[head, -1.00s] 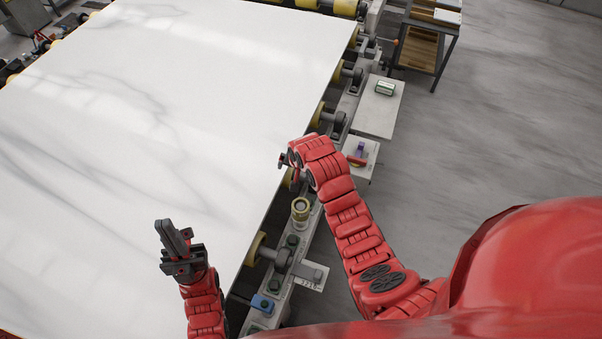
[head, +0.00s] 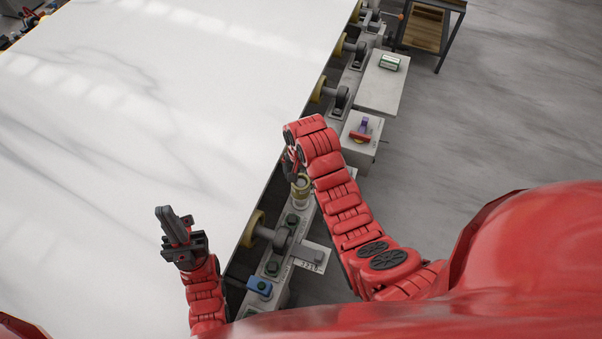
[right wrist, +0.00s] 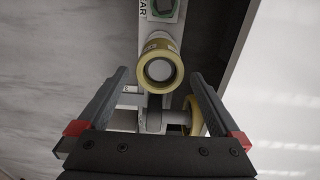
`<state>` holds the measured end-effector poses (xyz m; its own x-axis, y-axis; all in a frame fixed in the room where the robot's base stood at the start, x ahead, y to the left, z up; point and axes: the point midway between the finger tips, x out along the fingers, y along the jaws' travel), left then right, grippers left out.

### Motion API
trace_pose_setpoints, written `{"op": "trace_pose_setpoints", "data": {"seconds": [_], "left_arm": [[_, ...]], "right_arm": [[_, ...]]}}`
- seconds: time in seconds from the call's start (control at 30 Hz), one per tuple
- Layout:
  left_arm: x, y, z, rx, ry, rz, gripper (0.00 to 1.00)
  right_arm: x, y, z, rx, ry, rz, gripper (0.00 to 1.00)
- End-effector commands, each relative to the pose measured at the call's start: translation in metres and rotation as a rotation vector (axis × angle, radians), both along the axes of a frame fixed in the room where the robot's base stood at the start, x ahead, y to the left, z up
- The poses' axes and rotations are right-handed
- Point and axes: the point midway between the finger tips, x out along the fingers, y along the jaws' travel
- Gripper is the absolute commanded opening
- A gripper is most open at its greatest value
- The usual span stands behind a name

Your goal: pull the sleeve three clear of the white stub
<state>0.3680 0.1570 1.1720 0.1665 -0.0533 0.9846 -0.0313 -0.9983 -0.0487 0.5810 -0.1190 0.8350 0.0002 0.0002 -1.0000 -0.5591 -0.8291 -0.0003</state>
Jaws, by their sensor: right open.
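The sleeve (right wrist: 161,50) is an olive-yellow ring with faint lettering, around the pale round end of the white stub (right wrist: 161,71). In the head view the sleeve (head: 301,190) stands upright on the grey machine rail beside the slab, its top partly covered by my right gripper. My right gripper (head: 290,172) is open; in the right wrist view its fingers (right wrist: 160,76) lie either side of the sleeve with gaps, apparently not touching it. My left gripper (head: 175,228) is over the slab's lower right part, holding nothing visible; its finger gap is unclear.
The white marble slab (head: 130,110) fills the left, with yellow rollers (head: 251,228) along its edge. A blue block (head: 259,286) and a marked plate (head: 312,257) are nearer me. A purple-and-red item (head: 362,130) and a green-white box (head: 389,62) lie on side plates beyond.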

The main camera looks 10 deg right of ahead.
Motion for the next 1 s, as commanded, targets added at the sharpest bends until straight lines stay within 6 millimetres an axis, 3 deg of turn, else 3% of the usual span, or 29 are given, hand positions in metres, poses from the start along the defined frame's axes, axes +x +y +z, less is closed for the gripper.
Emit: {"op": "trace_pose_setpoints", "data": {"seconds": [0.1,0.33,0.8,1.0], "left_arm": [[0.000,0.000,0.015,0.000,-0.002,0.000,0.00],[0.000,0.000,0.022,0.000,-0.001,0.000,0.00],[0.000,0.000,0.023,0.000,-0.001,0.000,0.00],[0.000,0.000,0.023,0.000,-0.001,0.000,0.00]], "right_arm": [[-0.002,0.000,-0.015,-0.001,0.008,0.000,1.00],[-0.001,0.000,-0.041,0.000,0.006,0.001,1.00],[0.000,0.000,-0.052,0.000,0.000,0.001,1.00],[0.000,0.000,-0.052,0.000,0.000,0.000,0.66]]}}
